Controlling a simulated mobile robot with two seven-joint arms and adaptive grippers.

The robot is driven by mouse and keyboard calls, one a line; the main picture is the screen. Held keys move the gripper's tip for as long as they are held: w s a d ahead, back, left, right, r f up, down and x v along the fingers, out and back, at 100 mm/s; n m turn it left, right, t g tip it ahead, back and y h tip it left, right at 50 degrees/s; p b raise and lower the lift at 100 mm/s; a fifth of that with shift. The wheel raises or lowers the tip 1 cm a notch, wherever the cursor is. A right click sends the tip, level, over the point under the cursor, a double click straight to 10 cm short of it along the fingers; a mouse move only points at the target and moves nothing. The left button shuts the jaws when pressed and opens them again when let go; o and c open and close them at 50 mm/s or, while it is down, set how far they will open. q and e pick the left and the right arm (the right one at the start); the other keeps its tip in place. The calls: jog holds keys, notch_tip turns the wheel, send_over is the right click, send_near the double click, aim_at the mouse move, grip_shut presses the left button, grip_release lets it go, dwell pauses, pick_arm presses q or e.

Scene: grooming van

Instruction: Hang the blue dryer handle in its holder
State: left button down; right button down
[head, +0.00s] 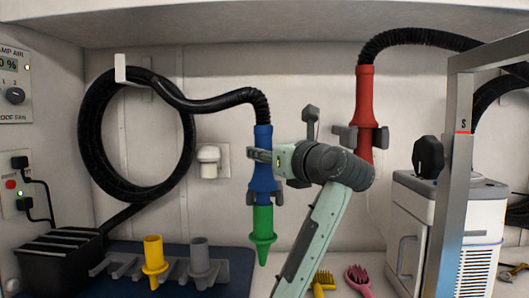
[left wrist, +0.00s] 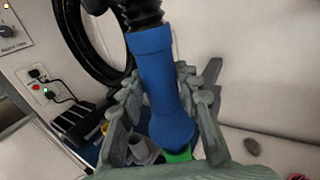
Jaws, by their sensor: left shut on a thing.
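The blue dryer handle (head: 263,172) hangs upright from a black hose, with a green nozzle (head: 264,225) at its lower end. Small grey tabs flank its lower part. My left gripper (head: 262,156) is shut around its upper middle. In the left wrist view the blue handle (left wrist: 163,88) stands between the fingers of my left gripper (left wrist: 158,80). A grey bracket (head: 311,115), apparently the holder, shows on the wall to the right of the handle, mostly hidden by my wrist. The handle looks apart from it, but depth is hard to tell. My right gripper is not in view.
A red dryer handle (head: 366,95) hangs in a grey wall holder (head: 343,132) to the right. A coiled black hose (head: 88,130) hangs at left. Yellow (head: 153,255) and grey (head: 199,258) nozzles stand in a rack below. A white machine (head: 408,215) is at right.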

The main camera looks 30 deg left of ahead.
pick_arm(q)
jog(key=shift+w+a, duration=0.4)
jog(key=shift+w, duration=0.15)
jog(key=w+a, duration=0.3)
jog(key=w, duration=0.2)
jog(key=shift+w+a, duration=0.2)
jog(key=shift+w, duration=0.15)
jog(key=shift+d, duration=0.1)
dwell(0.6)
jog(key=shift+f, duration=0.1)
jog(key=shift+f, duration=0.2)
jog(key=shift+f+b, duration=0.35)
jog(key=shift+b, duration=0.05)
dwell(0.4)
